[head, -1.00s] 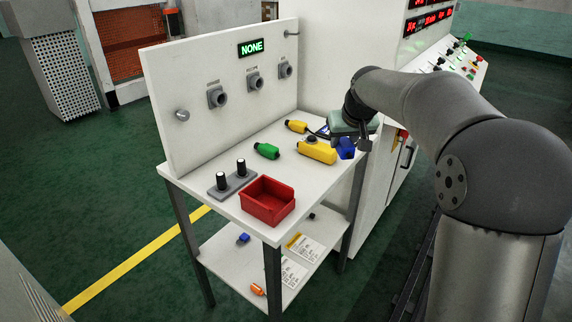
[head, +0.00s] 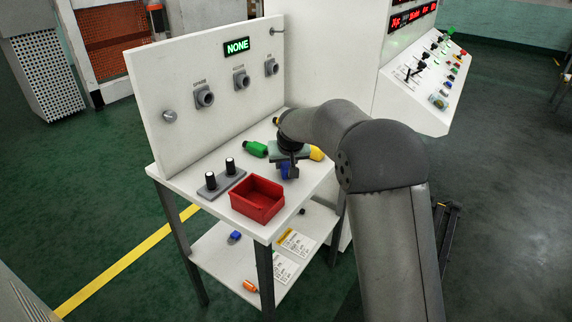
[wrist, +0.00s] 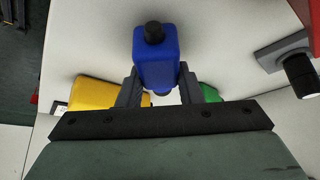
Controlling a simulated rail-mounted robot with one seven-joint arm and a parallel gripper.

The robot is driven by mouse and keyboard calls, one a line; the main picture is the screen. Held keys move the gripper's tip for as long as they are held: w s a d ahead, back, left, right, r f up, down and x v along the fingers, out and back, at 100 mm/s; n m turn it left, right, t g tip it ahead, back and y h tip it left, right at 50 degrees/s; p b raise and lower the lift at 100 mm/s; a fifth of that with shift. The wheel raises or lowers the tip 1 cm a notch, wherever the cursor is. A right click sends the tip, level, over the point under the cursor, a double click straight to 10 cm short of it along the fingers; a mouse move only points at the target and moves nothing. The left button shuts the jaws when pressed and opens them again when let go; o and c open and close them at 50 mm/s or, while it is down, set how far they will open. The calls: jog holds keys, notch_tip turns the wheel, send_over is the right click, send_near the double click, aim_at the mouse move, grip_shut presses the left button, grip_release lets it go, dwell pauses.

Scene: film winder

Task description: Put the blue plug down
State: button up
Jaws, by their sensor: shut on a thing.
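The blue plug (wrist: 155,62) is a blue block with a black round end, held between the two fingers of my gripper (wrist: 157,88) in the wrist view. My gripper is shut on it. In the head view the blue plug (head: 289,170) shows below my gripper (head: 288,160), over the white table top (head: 215,215), between the green plug and the red bin. I cannot tell whether the plug touches the table.
A green plug (head: 255,149) lies behind and left of my gripper. A yellow object (head: 316,153) is partly hidden by my arm. The red bin (head: 257,198) stands at the front edge. A grey base with two black posts (head: 221,184) is left of it.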

jog(key=shift+f, duration=0.4)
jog(key=shift+f, duration=0.2)
jog(key=o, duration=1.1)
jog(key=shift+c, duration=0.2)
jog(key=shift+r, duration=0.1)
jog(key=shift+s+r, duration=0.15)
jog(key=shift+r, duration=0.25)
jog(key=v, duration=1.1)
jog(key=shift+s+r, duration=0.2)
